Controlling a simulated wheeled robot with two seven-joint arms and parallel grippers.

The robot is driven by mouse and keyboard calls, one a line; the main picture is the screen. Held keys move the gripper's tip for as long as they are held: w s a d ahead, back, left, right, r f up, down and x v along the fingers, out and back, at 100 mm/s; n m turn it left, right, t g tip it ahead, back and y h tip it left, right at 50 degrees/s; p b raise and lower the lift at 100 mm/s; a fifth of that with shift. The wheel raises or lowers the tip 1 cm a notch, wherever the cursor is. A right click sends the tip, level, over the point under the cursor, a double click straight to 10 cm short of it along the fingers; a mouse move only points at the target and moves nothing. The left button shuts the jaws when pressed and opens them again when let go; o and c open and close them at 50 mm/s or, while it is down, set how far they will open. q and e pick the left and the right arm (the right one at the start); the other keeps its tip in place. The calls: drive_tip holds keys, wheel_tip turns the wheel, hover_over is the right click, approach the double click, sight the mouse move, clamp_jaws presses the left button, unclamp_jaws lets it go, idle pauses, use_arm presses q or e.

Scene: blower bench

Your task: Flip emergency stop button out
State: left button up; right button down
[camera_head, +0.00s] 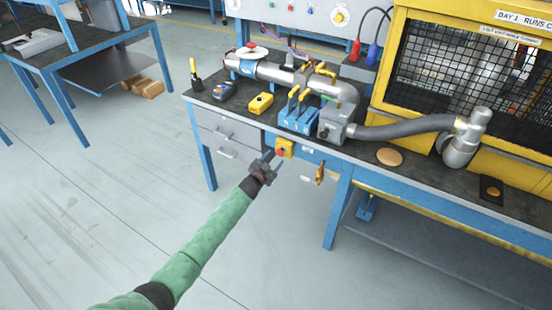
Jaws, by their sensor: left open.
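The emergency stop button (281,153) is a small red knob on a yellow box (289,147) fixed to the front edge of the blue bench. Whether the knob is in or out is too small to tell. My left gripper (271,161) is dark and open, just to the left of and below the red knob. Its fingers point toward the box; I cannot tell whether they touch it. My right gripper is not in view.
The workbench (370,165) carries a grey pipe (285,75), a blue block with yellow levers (298,120), a yellow control box (261,103) and a hose (405,127). A yellow mesh cage (388,75) stands behind. The floor (120,190) at left is clear.

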use_arm(q)
drive_tip(key=shift+b+v, duration=0.35)
drive_tip(key=shift+v, duration=2)
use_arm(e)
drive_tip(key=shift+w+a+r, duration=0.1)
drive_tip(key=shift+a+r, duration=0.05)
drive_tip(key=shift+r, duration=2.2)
use_arm(q)
wheel_tip(320, 180, down, 4)
drive_tip(key=a+n+g+y, duration=0.1)
drive_tip(key=a+y, duration=0.2)
wheel_tip(320, 180, up, 7)
drive_tip(key=s+a+n+g+y, duration=0.2)
drive_tip(key=s+n+g+y, duration=0.1)
drive_tip(key=g+y, duration=0.15)
drive_tip(key=s+a+n+g, duration=0.1)
drive_tip(key=s+n+g, duration=0.1)
drive_tip(key=s, duration=0.9)
drive_tip(key=s+a+f+g, duration=0.1)
drive_tip(key=s+f, duration=0.4)
drive_tip(key=s, duration=0.9)
drive_tip(key=s+f+n+g, duration=0.1)
drive_tip(key=s+f+g, duration=0.2)
drive_tip(key=s, duration=1.1)
drive_tip(key=s+a+f+n+g, duration=0.1)
drive_tip(key=s+f+g, duration=0.2)
drive_tip(key=s+f, duration=0.4)
drive_tip(key=s, duration=0.7)
drive_tip(key=shift+s+a+f, duration=0.35)
drive_tip(key=shift+f, duration=0.05)
